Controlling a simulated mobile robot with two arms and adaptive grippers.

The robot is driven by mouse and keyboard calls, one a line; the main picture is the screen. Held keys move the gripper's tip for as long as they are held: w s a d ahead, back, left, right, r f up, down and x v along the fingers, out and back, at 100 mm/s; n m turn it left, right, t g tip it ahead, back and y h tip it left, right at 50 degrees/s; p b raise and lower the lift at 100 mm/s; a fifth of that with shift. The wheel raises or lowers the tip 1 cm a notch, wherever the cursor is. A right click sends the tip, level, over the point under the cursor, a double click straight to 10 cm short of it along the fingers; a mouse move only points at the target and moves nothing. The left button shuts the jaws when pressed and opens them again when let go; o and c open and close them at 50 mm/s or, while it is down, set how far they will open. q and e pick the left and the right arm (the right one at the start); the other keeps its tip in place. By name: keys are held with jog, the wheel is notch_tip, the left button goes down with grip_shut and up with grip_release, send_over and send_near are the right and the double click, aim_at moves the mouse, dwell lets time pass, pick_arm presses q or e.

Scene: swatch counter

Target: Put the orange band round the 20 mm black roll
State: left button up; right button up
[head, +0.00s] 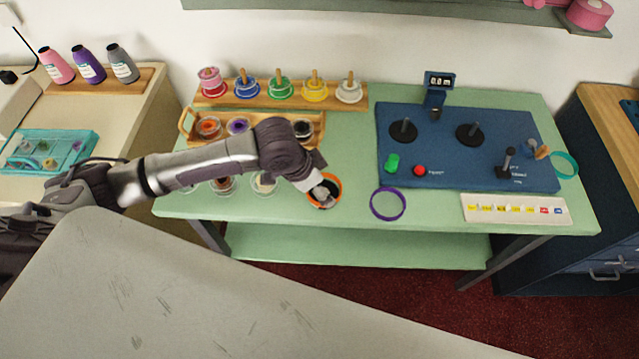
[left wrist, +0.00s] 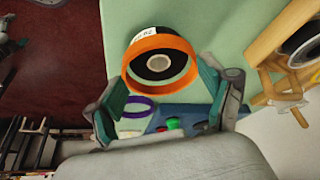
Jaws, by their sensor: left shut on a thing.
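The orange band (head: 339,187) is at the front edge of the green counter, under my left gripper (head: 322,192). In the left wrist view the orange band (left wrist: 178,43) surrounds a black roll (left wrist: 143,69) with a grey core and a white label. The label is too small to read surely. The roll also shows dark inside the band in the head view (head: 327,203). My left gripper's fingers (left wrist: 163,78) are on either side of the band and shut on it. I cannot tell how far down the roll the band sits. My right gripper is not in view.
A purple band (head: 388,204) lies to the right, in front of a blue board (head: 460,150) with black posts. A wooden tray (head: 186,124) with rolls and a rack of coloured spools (head: 297,97) stand behind. Other rolls (head: 264,183) sit left of the band.

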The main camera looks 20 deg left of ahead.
pick_arm(q)
jog(key=shift+f, duration=0.85)
dwell(0.7)
jog(key=o, duration=0.6)
jog(key=shift+r, duration=0.1)
dwell(0.3)
notch_tip(320, 180, up, 7)
jog(key=p, duration=0.8)
dwell(0.4)
